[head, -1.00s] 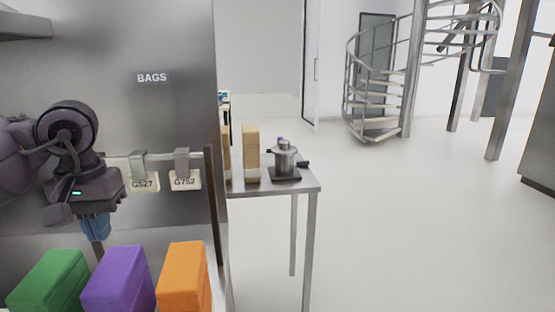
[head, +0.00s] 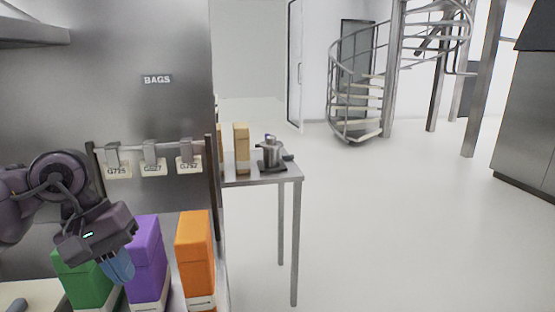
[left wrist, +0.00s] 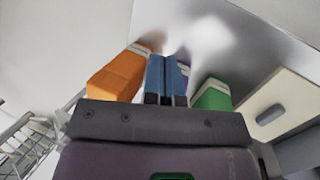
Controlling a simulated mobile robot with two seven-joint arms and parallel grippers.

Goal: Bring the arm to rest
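My left gripper (head: 118,268) hangs at the lower left of the head view, its blue fingers pointing down. It is in front of the gap between the green box and the purple box; whether it touches either cannot be told. In the left wrist view its two blue fingers (left wrist: 166,80) lie side by side, shut with nothing seen between them. My right gripper is not in view.
A green box (head: 80,284), a purple box (head: 147,255) and an orange box (head: 195,255) stand in a row. Tags hang from a rail (head: 140,147) behind. The floor at right is clear.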

